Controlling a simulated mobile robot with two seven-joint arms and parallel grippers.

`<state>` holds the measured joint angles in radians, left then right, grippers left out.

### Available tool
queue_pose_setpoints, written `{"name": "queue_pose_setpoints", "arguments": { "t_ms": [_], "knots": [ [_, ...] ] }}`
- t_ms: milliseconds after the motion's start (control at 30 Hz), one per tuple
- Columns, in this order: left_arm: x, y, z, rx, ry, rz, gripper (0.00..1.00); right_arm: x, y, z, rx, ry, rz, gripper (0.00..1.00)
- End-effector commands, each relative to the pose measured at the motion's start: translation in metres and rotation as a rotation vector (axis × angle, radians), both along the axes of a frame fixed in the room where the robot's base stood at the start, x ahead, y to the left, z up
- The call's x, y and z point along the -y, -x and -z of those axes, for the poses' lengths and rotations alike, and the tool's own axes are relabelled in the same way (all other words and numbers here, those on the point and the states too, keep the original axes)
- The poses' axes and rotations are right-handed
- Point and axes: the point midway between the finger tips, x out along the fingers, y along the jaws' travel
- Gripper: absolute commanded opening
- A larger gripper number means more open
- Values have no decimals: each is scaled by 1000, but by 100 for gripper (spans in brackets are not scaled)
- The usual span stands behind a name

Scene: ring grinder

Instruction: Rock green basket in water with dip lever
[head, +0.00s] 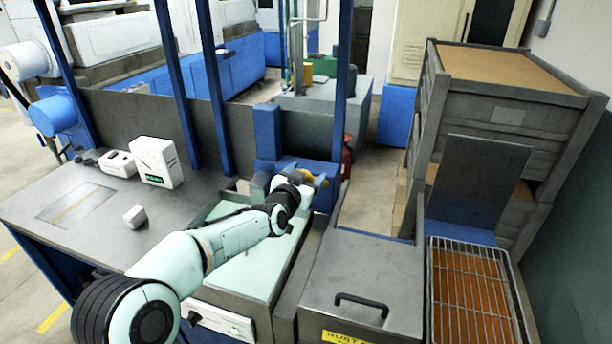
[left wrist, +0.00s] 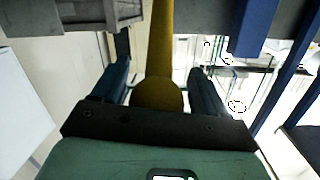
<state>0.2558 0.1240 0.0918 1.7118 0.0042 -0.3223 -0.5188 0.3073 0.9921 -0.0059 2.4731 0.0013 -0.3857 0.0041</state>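A yellow lever (left wrist: 160,45) with a round knob (left wrist: 158,95) stands between the two dark fingers of my left gripper (left wrist: 160,80) in the left wrist view. The fingers flank the knob closely, with light gaps beside the shaft; whether they press on it I cannot tell. In the head view my left gripper (head: 308,184) is at the back of a grey-framed basin with a pale green surface (head: 248,268), by a blue mount (head: 322,200). A bit of yellow (head: 322,181) shows at its fingers. I cannot make out a green basket. My right gripper is out of view.
A grey lidded box (head: 362,275) with a black handle stands right of the basin. A wire rack (head: 472,290) is at the far right, below stacked grey crates (head: 505,110). A white box (head: 157,162) sits on the left worktop (head: 85,225). Blue posts rise behind.

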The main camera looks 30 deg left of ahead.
Motion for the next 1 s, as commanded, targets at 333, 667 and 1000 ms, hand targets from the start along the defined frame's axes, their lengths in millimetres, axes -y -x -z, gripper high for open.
{"name": "queue_pose_setpoints", "arguments": {
  "t_ms": [333,667,1000],
  "knots": [
    [4,20,-1,1,0,1,73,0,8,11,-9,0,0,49],
    [16,91,-10,1,0,-1,73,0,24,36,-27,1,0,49],
    [23,129,-16,0,0,0,73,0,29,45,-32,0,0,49]
  ]
}}
